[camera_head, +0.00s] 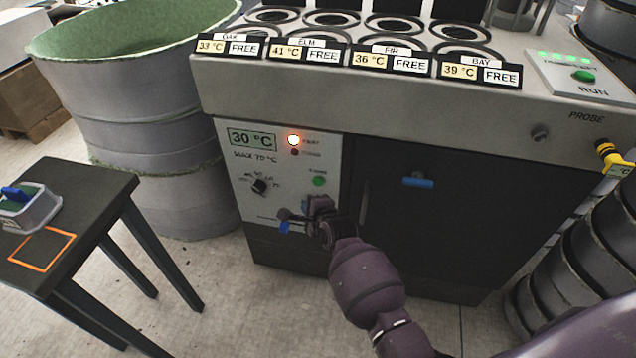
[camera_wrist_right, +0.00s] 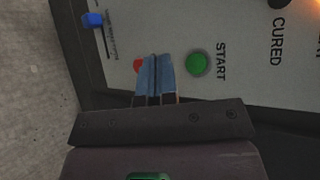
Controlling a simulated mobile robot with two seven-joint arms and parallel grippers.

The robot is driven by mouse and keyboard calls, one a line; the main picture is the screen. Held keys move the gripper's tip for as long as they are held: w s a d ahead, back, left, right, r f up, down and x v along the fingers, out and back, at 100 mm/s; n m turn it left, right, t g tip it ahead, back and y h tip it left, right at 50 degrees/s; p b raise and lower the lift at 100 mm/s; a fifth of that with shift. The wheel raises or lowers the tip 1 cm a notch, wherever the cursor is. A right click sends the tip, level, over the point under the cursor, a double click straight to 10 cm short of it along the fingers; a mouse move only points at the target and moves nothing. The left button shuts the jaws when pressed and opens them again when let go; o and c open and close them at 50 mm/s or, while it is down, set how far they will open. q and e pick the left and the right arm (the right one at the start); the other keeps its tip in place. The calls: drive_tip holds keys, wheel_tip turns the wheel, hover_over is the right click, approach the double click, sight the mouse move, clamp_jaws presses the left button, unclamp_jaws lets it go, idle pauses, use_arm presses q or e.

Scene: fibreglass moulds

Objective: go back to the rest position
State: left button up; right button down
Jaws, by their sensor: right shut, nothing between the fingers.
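My right gripper (camera_head: 308,208) is in front of the lower part of the oven's control panel (camera_head: 240,165). In the right wrist view its blue fingertips (camera_wrist_right: 154,75) are together with nothing between them. They are beside the green START button (camera_wrist_right: 197,64) and partly cover a red button (camera_wrist_right: 139,65). I cannot tell whether they touch the panel. My right arm (camera_head: 365,285) reaches in from the lower right. My left gripper is not in view.
The panel display (camera_head: 251,139) reads 30 °C and an orange lamp (camera_head: 293,140) is lit. A black table (camera_head: 90,205) with a small tray (camera_head: 32,212) stands left. Floor between table and oven is clear.

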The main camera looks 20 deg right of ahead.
idle(0.7)
wheel_tip(320, 180, up, 7)
drive_tip(key=d+n+t, duration=0.1)
drive_tip(key=n+t, duration=0.1)
drive_tip(key=n, duration=1)
drive_tip(key=s+d+r+n+p, duration=0.1)
drive_tip(key=s+d+n, duration=0.2)
drive_tip(key=s+n, duration=0.4)
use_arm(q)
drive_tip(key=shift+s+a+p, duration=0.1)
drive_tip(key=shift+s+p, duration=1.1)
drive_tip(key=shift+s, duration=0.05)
use_arm(e)
drive_tip(key=s+d+f+n+g, duration=0.1)
drive_tip(key=s+d+f+g, duration=0.1)
drive_tip(key=s, duration=1.2)
drive_tip(key=s+d+f+n+g+h, duration=0.1)
drive_tip(key=s+d+f+g, duration=0.1)
drive_tip(key=s, duration=1.3)
drive_tip(key=shift+d+f+n, duration=0.2)
drive_tip(key=shift+f+n, duration=0.2)
drive_tip(key=shift+f, duration=0.5)
